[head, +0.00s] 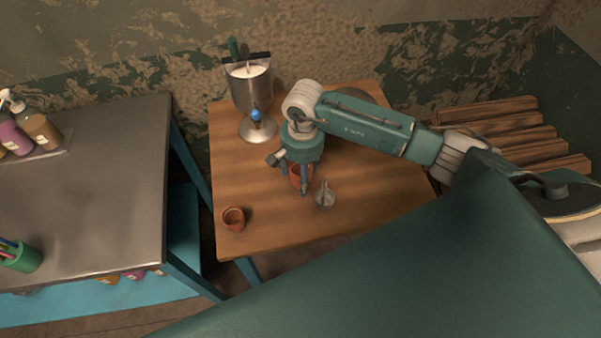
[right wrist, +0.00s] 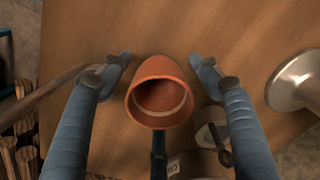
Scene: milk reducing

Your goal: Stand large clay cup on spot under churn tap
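The large clay cup (head: 301,176) is terracotta and stands on the wooden table, partly hidden by my right gripper (head: 296,180). In the right wrist view the cup (right wrist: 160,95) is between the spread fingers of my right gripper (right wrist: 161,66). Gaps show between its sides and the two side fingers, so the gripper is open. The metal churn (head: 249,92) stands at the back left of the table with white milk inside. Its blue tap (head: 256,115) is above a round metal base (head: 258,131), left of the gripper. My left gripper is not in view.
A smaller clay cup (head: 233,219) stands at the table's front left. A small metal object (head: 325,196) stands close right of the gripper. A round dish lies partly behind my right arm. A metal bench (head: 85,180) is left, wooden slats (head: 515,135) right.

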